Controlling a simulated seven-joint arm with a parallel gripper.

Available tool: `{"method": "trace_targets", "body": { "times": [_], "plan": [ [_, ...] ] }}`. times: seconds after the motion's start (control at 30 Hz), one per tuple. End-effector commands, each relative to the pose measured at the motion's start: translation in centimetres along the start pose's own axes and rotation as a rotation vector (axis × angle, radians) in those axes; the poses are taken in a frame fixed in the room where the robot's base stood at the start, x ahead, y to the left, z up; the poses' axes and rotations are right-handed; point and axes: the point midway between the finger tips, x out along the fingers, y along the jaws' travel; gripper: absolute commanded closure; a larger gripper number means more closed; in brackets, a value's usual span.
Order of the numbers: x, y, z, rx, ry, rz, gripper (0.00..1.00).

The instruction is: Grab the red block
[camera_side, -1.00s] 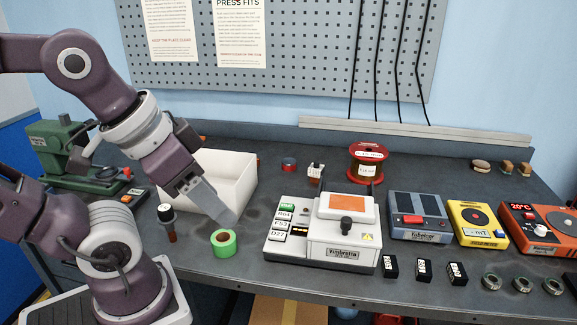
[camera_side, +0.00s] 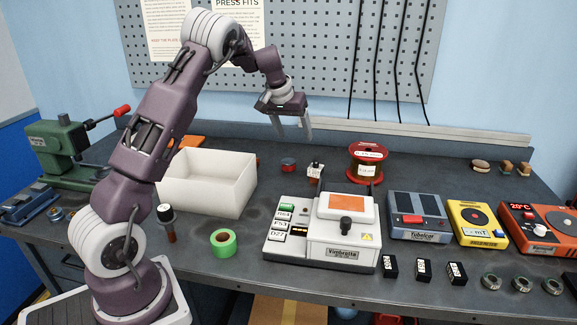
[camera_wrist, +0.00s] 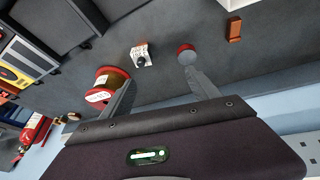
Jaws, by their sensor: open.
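In the wrist view a small orange-red block (camera_wrist: 234,28) lies on the dark bench at the upper right, apart from my gripper (camera_wrist: 158,76). In the side view what seems to be the same block (camera_side: 257,161) just shows beside the white bin's right rear edge, mostly hidden. My gripper (camera_side: 292,134) hangs above the back of the bench, to the right of the block, fingers pointing down. Its fingers are spread and nothing is between them.
The white bin (camera_side: 230,190) stands to the left. A red-topped disc (camera_side: 289,164), a white-topped part (camera_side: 315,169) and a red spool (camera_side: 368,160) stand along the back.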

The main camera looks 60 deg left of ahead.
Motion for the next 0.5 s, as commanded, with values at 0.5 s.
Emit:
{"method": "trace_targets", "body": {
  "times": [0.5],
  "plan": [
    [13.1,-6.7,-1.5,0.025,-0.006,-0.105,0.29]
  ]
}}
